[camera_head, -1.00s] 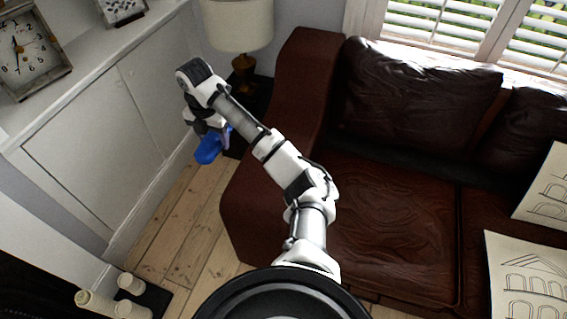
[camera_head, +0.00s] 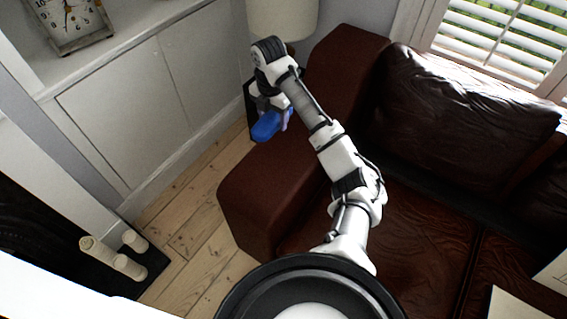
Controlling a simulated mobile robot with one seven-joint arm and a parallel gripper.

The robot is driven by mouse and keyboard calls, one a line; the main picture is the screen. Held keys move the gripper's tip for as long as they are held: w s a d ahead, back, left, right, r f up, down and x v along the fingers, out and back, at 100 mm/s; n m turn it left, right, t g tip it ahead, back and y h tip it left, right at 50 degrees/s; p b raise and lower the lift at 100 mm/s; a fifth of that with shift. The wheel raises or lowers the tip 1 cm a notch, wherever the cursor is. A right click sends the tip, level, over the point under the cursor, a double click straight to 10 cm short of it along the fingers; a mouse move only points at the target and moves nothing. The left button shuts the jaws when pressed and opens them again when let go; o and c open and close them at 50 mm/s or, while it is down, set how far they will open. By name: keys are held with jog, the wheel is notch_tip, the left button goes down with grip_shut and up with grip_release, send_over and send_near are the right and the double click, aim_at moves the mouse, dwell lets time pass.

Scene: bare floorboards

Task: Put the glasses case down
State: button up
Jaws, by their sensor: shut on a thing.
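The blue glasses case (camera_head: 267,125) is held in my gripper (camera_head: 276,116), at the end of my outstretched white arm. In the picture the case lies over the gap between the sofa arm and the white cabinet. Its height above what lies beneath it is hard to tell. My gripper is shut on the case, and the fingers are partly hidden by the wrist and the case.
A brown leather sofa (camera_head: 280,190) fills the right, its armrest close to my arm. A lamp (camera_head: 285,18) stands behind my gripper. A white cabinet (camera_head: 130,110) with a clock (camera_head: 72,18) is at the left. Candles (camera_head: 128,266) stand lower left. Bare floorboards (camera_head: 195,225) show between.

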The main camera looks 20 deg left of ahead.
jog(key=b, duration=0.5)
send_over(275, 165)
notch_tip(275, 165, down, 15)
jog(key=shift+r, duration=0.2)
jog(key=shift+f+p, duration=0.75)
jog(key=shift+f, duration=1.9)
jog(key=shift+f, duration=0.15)
jog(key=o, duration=1)
notch_tip(275, 165, up, 12)
jog(key=shift+s+a+r+p, duration=0.1)
jog(key=shift+a+r+p, duration=0.05)
jog(key=shift+p, duration=0.3)
